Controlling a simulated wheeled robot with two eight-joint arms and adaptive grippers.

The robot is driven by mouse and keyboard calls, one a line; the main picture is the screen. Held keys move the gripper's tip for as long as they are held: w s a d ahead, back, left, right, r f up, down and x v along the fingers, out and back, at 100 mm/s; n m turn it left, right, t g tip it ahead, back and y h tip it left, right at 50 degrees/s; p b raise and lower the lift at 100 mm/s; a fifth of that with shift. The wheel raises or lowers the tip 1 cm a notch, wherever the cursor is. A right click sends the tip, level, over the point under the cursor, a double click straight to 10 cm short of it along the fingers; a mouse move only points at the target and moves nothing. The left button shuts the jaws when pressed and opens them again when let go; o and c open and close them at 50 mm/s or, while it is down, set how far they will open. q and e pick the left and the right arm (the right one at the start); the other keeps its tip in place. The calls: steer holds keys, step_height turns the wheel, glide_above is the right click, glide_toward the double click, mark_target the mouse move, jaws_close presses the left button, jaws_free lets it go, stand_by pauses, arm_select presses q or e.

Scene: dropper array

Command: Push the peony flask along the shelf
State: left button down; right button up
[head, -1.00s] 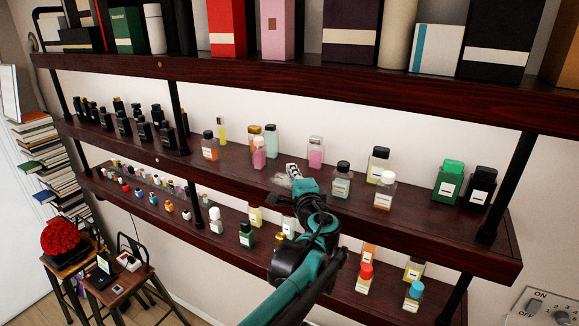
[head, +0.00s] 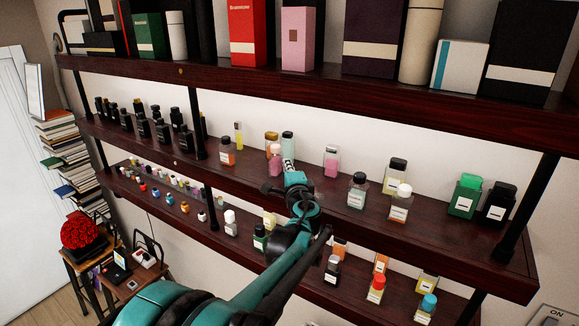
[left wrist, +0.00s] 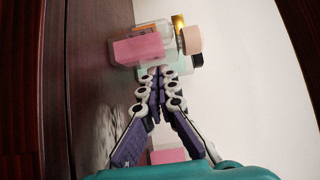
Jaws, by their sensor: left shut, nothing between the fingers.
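A small pink flask with a pale pink cap (head: 275,161) stands on the middle shelf (head: 320,184); I take it for the peony flask, though its label cannot be read. My left gripper (head: 288,166) is shut and empty, just right of this flask at shelf height. In the left wrist view the same flask (left wrist: 138,49) lies just beyond the fingertips (left wrist: 157,72); whether they touch cannot be told. A second pink flask (head: 331,163) stands right of the gripper and shows partly behind the fingers in the left wrist view (left wrist: 168,156). My right gripper is not in view.
A black post (head: 197,125) and dark bottles (head: 162,131) are farther left.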

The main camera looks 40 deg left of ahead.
arm_select(q)
steer(key=s+a, duration=0.1)
steer(key=a, duration=0.1)
steer(key=s+a, duration=0.1)
steer(key=a, duration=0.1)
steer(key=s+a+b, duration=0.1)
steer(key=s+a, duration=0.1)
steer(key=shift+d, duration=0.1)
steer(key=shift+d, duration=0.1)
